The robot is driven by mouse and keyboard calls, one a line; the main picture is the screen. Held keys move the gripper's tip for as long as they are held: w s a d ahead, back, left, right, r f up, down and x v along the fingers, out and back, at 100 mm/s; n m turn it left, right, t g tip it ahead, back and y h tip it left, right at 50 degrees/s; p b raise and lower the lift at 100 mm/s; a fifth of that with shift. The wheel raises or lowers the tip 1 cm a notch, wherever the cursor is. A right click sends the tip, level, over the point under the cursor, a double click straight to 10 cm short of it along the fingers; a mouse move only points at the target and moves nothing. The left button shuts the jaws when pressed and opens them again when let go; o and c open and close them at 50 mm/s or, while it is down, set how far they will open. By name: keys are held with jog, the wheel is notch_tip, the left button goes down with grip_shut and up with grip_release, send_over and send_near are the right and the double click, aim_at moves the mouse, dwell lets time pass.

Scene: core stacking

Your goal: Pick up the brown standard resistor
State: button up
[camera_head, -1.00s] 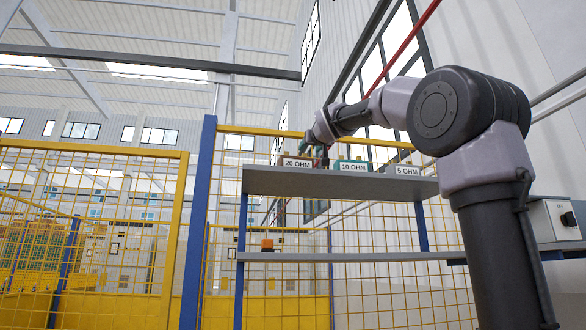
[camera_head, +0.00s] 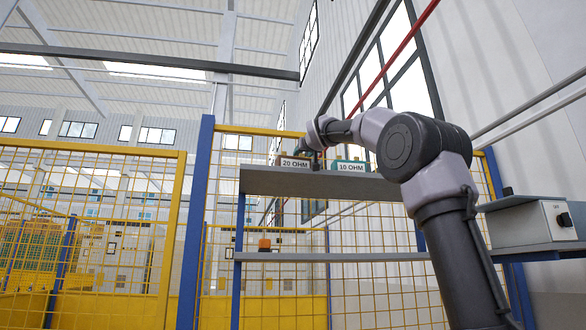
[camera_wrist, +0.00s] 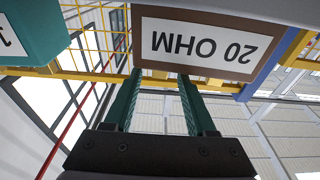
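The brown resistor (camera_wrist: 222,80) carries a white "20 OHM" label, which appears upside down at the top of the wrist view. In the head view its label (camera_head: 294,163) shows at the left end of the upper shelf (camera_head: 315,184). My gripper (camera_wrist: 158,76) has two green fingers, parted with nothing between them. In the wrist view the fingertips appear at the resistor's edge; whether they touch it I cannot tell. In the head view my gripper is at the resistor, mostly hidden by my wrist.
A teal resistor (camera_head: 348,166) labelled "10 OHM" stands to the right on the same shelf, and shows at the wrist view's left edge (camera_wrist: 32,30). My arm covers the shelf's right end. A lower shelf (camera_head: 300,257) and a yellow mesh fence (camera_head: 160,240) are behind. A control box (camera_head: 545,222) is at right.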

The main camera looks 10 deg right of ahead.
grip_shut()
dwell(1.2)
